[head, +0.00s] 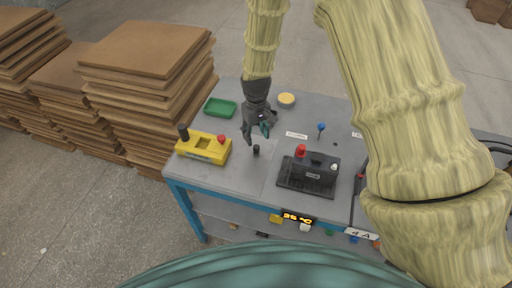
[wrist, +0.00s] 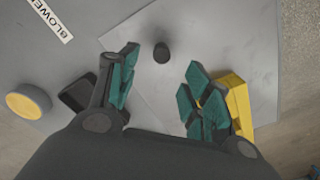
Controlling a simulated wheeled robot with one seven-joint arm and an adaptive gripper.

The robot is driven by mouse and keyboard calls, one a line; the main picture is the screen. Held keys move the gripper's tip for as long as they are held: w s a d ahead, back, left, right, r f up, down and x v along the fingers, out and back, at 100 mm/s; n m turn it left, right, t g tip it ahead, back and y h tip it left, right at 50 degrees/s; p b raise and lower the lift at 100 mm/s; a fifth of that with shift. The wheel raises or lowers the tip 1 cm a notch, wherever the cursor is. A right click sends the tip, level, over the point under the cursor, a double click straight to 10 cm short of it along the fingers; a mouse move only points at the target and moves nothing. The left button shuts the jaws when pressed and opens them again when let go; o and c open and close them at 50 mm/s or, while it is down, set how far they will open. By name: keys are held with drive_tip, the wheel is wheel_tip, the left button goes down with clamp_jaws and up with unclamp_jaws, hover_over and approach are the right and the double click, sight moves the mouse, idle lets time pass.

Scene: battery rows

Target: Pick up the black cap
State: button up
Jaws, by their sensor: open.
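The black cap (head: 256,149) is a small dark piece standing on the grey tabletop, between the yellow box and the black battery. In the wrist view the black cap (wrist: 161,52) shows a little beyond the fingertips, in line with the gap between them. My gripper (head: 255,138) is above the table, close to the cap. In the wrist view my gripper (wrist: 160,88) has its teal-padded fingers spread wide with nothing between them. The cap appears apart from both fingers.
A yellow box (head: 203,148) with a black post and red knob stands left of the cap. A black battery (head: 311,170) with a red terminal cap stands right. A green tray (head: 220,108) and round yellow-topped piece (head: 286,99) lie behind. Cardboard stacks (head: 146,75) flank the table.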

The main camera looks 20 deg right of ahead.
sight(256, 146)
drive_tip(key=shift+s+a+f, duration=0.1)
drive_tip(key=shift+f, duration=0.8)
drive_tip(key=shift+s+f+p, duration=0.15)
drive_tip(key=shift+f+p, duration=0.5)
drive_tip(key=shift+f, duration=0.1)
drive_tip(key=shift+s+f+p, duration=0.1)
drive_tip(key=shift+f+p, duration=0.55)
drive_tip(key=shift+f, duration=0.1)
drive_tip(key=shift+f+p, duration=0.3)
drive_tip(key=shift+f, duration=0.8)
drive_tip(key=shift+c, duration=0.2)
drive_tip(key=c, duration=0.8)
